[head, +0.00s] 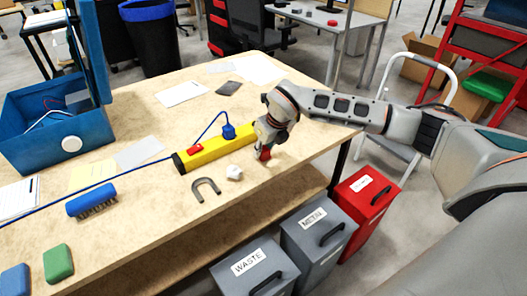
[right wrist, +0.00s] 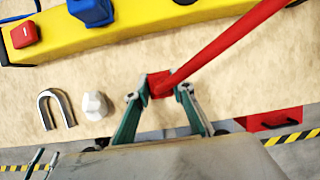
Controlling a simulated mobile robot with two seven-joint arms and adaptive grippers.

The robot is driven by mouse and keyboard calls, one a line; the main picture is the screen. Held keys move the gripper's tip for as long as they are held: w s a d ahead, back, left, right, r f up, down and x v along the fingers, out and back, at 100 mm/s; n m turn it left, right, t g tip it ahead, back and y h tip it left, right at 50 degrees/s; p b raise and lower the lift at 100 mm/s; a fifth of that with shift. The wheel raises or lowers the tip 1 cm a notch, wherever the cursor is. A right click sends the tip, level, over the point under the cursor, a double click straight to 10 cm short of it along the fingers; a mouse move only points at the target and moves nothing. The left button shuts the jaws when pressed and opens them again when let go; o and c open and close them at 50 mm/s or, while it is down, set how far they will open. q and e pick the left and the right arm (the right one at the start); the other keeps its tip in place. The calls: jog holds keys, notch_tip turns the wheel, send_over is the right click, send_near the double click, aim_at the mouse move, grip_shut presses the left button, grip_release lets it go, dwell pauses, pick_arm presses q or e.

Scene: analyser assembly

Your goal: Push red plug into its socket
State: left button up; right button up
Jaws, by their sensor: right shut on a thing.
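My right gripper (head: 265,150) is shut on the red plug (head: 264,155), just above or at the table to the right of the yellow power strip. In the right wrist view, the red plug (right wrist: 159,84) sits between the fingertips (right wrist: 159,92), and a thick red cable runs from it to the upper right. The yellow strip (head: 212,151) lies apart from the plug. A blue plug (head: 228,131) with a blue cable sits on the strip, and a red block-like part (head: 196,149) is nearer its left end. I cannot make out the red plug's socket. My left gripper is not in view.
A grey horseshoe magnet (head: 206,187) and a white faceted lump (head: 234,172) lie in front of the strip. A blue brush (head: 91,200) and an open blue case (head: 53,122) are at the left. Bins (head: 318,236) stand below the table's front edge.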

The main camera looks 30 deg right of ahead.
notch_tip(320, 180, up, 20)
jog(key=p, duration=0.1)
jog(key=shift+f, duration=0.25)
dwell(0.4)
